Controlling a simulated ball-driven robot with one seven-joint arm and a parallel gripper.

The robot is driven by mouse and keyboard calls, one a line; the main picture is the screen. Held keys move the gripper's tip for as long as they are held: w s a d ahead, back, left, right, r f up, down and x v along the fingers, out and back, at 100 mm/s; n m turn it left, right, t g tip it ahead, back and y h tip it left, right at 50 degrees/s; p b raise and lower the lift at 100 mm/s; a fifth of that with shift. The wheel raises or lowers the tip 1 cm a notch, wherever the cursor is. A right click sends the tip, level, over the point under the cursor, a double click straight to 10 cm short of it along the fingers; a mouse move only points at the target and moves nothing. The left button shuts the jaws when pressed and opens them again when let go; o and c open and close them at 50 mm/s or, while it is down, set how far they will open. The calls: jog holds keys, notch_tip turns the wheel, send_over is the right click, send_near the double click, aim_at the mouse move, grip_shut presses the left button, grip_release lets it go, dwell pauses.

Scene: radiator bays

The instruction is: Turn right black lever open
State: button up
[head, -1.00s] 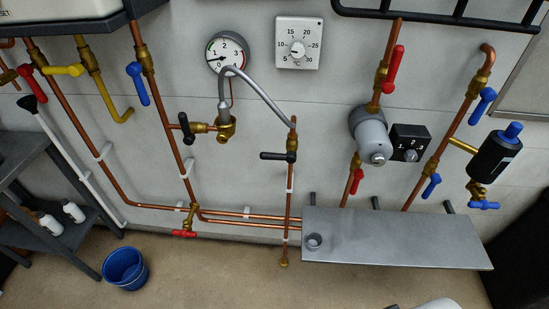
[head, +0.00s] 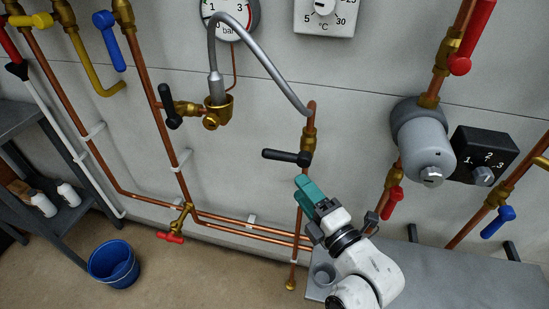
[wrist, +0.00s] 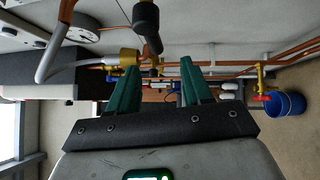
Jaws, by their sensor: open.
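The right black lever (head: 287,157) sits on a brass valve (head: 308,138) on the vertical copper pipe under the grey hose's right end. It points left, roughly crosswise to that pipe. My gripper (head: 304,186) is open and empty, its green fingers just below the lever and apart from it. In the wrist view the two green fingers (wrist: 160,92) are spread with nothing between them. A black lever (wrist: 147,25) shows above them there; I cannot tell which one. The left black lever (head: 170,107) stands roughly upright, crosswise to its short horizontal valve.
The grey hose (head: 265,58) arches between both valves. A grey pump (head: 423,140) and black switch box (head: 484,153) are to the right. A metal shelf (head: 440,275) lies below my arm. A blue bucket (head: 113,264) stands on the floor at left.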

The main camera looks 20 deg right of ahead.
aim_at(279, 156)
jog(key=shift+n, duration=0.3)
jog(key=x, duration=0.3)
jog(key=p+x, duration=0.1)
jog(key=x, duration=0.3)
jog(key=p+x, duration=0.1)
jog(key=x, duration=0.3)
jog(key=shift+w+d+r, duration=0.1)
jog(key=shift+r, duration=0.3)
grip_shut()
